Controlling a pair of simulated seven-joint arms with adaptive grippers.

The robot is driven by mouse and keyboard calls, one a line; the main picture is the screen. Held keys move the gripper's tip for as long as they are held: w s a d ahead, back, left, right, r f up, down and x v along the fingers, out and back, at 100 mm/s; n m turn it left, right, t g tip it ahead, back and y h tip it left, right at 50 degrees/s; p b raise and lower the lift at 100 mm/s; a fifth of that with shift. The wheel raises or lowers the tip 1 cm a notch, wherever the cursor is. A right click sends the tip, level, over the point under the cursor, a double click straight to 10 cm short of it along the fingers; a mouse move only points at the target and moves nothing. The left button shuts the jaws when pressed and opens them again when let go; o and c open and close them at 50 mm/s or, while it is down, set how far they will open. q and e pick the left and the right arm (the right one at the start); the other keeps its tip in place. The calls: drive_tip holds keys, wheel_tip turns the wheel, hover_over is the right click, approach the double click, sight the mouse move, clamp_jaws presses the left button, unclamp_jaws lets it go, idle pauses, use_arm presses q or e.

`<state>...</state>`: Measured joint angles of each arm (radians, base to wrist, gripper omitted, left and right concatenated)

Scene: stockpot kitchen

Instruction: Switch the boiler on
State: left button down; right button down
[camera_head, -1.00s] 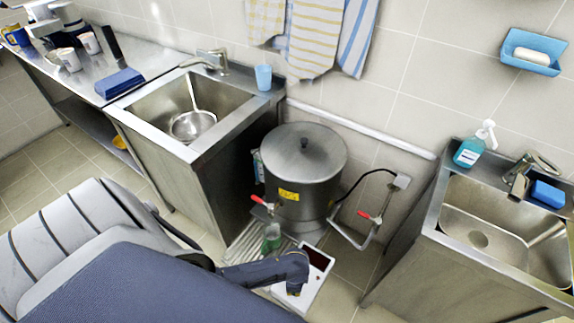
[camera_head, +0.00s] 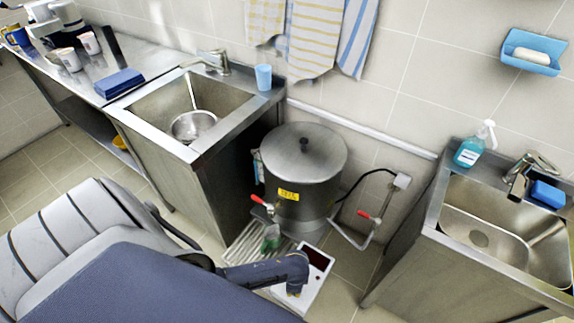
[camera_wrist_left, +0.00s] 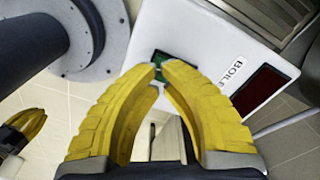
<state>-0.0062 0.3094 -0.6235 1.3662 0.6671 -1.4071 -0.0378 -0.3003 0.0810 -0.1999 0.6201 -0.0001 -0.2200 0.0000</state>
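The boiler (camera_head: 303,170) is a lidded steel pot with a yellow label and red-handled taps, low between the two sinks. A white control box (camera_head: 312,287) with a dark red display lies on the floor in front of it. The box fills much of the left wrist view (camera_wrist_left: 205,25), with lettering starting "BOILE". My left gripper (camera_wrist_left: 161,68) looks shut and empty, its yellow fingertips together at a green switch (camera_wrist_left: 153,66) on the box. The fingertips partly hide the switch; contact and its setting cannot be told. Another yellow gripper, apparently my right (camera_wrist_left: 22,128), shows partly at the left edge.
A green cup (camera_head: 271,238) stands on the ribbed drain grate (camera_head: 243,247) under the boiler's tap. Sink cabinets stand left (camera_head: 180,170) and right (camera_head: 425,270). A black cable (camera_head: 362,178) runs from the boiler to a wall socket (camera_head: 402,181).

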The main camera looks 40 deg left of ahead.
use_arm(q)
drive_tip(key=shift+f, duration=1.05)
idle(0.6)
drive_tip(key=shift+r, duration=3.55)
